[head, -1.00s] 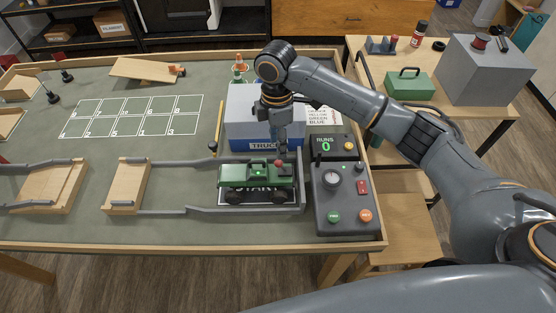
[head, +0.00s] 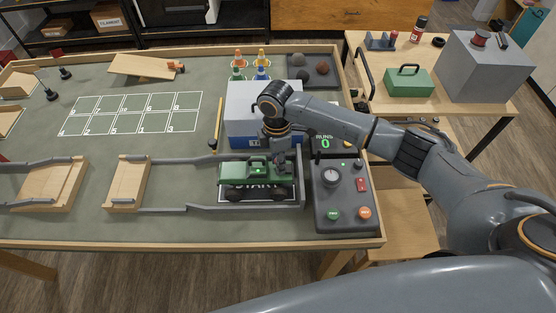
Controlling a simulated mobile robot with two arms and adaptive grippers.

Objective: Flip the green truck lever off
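The green truck (head: 243,176) stands on the START pad (head: 235,197) at the right end of the grey-railed track. My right gripper (head: 281,165) points down at the right end of the truck, at or just above its bed. The truck's lever is hidden behind the gripper; the red knob on the truck is not visible. The fingers are small and dark, so I cannot tell whether they are open or shut. My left gripper is not in view.
A grey control box (head: 343,195) with a dial and buttons stands right of the truck. A blue and white truck bin (head: 247,108) stands behind it, with several small cones (head: 262,58) beyond. Wooden ramps (head: 128,183) lie to the left.

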